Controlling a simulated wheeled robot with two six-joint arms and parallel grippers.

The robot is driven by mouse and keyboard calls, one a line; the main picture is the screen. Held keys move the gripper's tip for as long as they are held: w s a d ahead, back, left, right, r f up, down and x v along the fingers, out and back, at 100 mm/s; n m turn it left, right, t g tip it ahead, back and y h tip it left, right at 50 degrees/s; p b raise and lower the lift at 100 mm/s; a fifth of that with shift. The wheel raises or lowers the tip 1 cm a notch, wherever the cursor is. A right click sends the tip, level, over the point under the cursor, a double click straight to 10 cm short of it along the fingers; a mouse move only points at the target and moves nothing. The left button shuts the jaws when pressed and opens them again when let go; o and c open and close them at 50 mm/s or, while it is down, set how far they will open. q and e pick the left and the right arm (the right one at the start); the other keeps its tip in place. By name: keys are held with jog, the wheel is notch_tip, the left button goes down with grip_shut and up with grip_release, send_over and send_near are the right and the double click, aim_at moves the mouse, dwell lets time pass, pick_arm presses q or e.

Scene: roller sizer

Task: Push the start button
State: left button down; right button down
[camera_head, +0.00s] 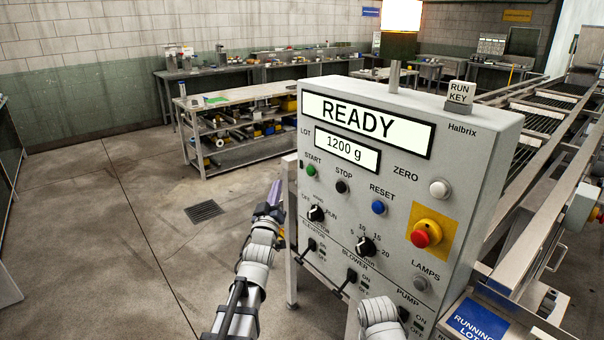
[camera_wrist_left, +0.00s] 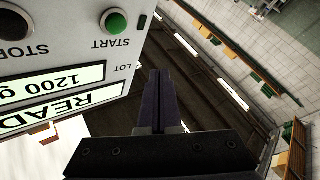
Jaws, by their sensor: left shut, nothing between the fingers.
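The green START button (camera_head: 311,170) is at the upper left of the grey control panel (camera_head: 465,150), under a READY display (camera_head: 366,122). It also shows in the left wrist view (camera_wrist_left: 115,22), where the panel appears upside down. My left gripper (camera_head: 275,192) is shut and empty, just left of the panel's left edge and apart from the button. In the left wrist view its dark fingers (camera_wrist_left: 161,75) point past the panel edge, with the button up and left of the tips. My right gripper is out of view; only part of that arm shows at the bottom.
Near START are the black STOP button (camera_head: 343,187), blue RESET button (camera_head: 378,207) and a selector knob (camera_head: 317,213). A red emergency button (camera_head: 427,233) sits further right. A workbench (camera_head: 240,97) stands behind; a roller conveyor (camera_head: 545,120) runs at right. Floor left is open.

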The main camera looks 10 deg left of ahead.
aim_at(310, 171)
pick_arm(q)
jog(key=shift+a+r, duration=0.1)
dwell(0.3)
jog(key=w+d, duration=0.5)
jog(key=w, duration=0.2)
jog(key=shift+d, duration=0.25)
dwell(2.1)
jog(key=shift+w+d, duration=0.25)
jog(key=shift+w, duration=0.05)
jog(key=shift+w+d, duration=0.35)
jog(key=shift+w, duration=0.05)
dwell(0.9)
jog(key=shift+s+a, duration=0.1)
jog(key=shift+s, duration=0.05)
jog(key=shift+s+a, duration=0.5)
jog(key=shift+s, duration=0.1)
